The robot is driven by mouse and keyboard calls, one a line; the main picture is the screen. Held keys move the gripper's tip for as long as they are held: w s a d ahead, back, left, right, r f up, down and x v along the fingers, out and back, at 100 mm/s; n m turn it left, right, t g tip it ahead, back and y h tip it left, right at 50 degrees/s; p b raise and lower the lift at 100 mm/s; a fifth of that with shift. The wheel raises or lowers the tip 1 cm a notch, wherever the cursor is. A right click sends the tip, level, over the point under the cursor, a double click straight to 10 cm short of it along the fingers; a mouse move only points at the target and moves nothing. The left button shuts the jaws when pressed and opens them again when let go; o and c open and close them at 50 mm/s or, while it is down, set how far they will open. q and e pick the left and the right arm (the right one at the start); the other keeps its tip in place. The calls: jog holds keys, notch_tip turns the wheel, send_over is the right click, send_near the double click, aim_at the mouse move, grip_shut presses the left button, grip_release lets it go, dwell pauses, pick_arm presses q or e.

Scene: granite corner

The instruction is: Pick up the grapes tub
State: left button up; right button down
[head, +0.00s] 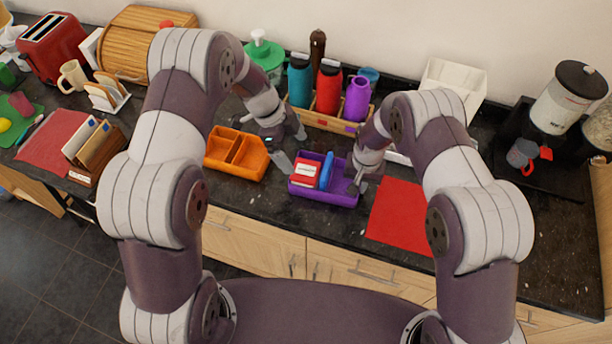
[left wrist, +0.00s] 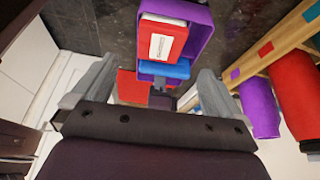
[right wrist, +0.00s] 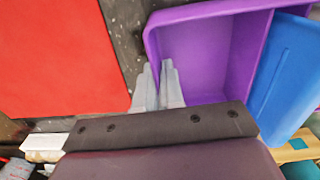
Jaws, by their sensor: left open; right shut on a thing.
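A purple tub (head: 318,197) sits on the dark counter, holding a red box (head: 304,173) with a white label and an upright blue piece (head: 327,168). No grapes show on it. My right gripper (head: 360,184) is at its right end, shut on its wall; the right wrist view shows the fingers (right wrist: 158,85) at the rim of the purple tub (right wrist: 225,13). My left gripper (head: 291,149) is open and empty, above the counter between the orange tub and the purple tub. In the left wrist view its fingers (left wrist: 152,88) are wide apart, with the purple tub (left wrist: 205,35) beyond.
An orange divided tub (head: 255,167) stands left of the purple one. A wooden rack (head: 312,119) with teal, red and purple bottles is behind. A red mat (head: 399,222) lies to the right. The counter's front edge is close to the purple tub.

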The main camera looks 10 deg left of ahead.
aim_at(308, 170)
pick_arm(q)
jog(key=x, duration=0.8)
jog(key=shift+d, duration=0.2)
jog(key=c, duration=1.2)
